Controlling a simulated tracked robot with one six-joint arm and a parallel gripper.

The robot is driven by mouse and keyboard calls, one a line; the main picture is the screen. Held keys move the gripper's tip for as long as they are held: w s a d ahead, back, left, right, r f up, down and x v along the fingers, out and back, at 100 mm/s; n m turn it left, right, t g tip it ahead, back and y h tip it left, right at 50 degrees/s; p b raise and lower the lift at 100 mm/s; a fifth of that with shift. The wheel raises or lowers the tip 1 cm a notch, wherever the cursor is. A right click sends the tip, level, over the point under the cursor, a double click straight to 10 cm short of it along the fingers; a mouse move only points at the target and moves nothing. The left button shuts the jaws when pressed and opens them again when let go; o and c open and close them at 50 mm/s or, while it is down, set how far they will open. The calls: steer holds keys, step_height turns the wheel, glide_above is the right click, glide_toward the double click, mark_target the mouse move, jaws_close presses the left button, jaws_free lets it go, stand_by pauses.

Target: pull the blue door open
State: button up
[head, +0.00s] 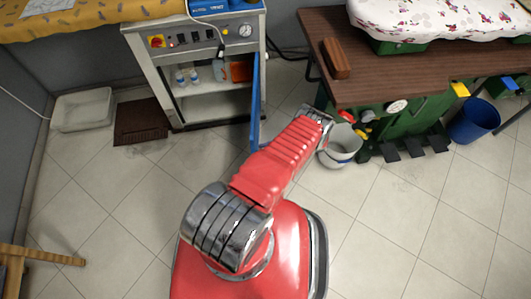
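The blue door (255,103) shows almost edge-on as a narrow upright strip at the right side of the grey steel cabinet (150,65). It stands swung out from the cabinet front, and the shelves inside are in plain view. The door's lower end is near my red arm, which crosses in front of the floor there. I cannot tell whether the arm touches the door. No handle can be made out. My gripper is not visible; the arm's far end shows only a metal joint, and what lies beyond is hidden.
Small bottles (187,76) and an orange item (241,71) sit inside the cabinet. A grey bucket (340,146) stands right of my arm, beside a brown table (400,75) with pedals below. A white tub (82,109) is at left. Floor at lower right is clear.

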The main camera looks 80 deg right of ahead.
steer(key=shift+s, duration=0.1)
steer(key=v, duration=1.3)
steer(key=shift+s, duration=0.3)
steer(key=shift+c, duration=0.2)
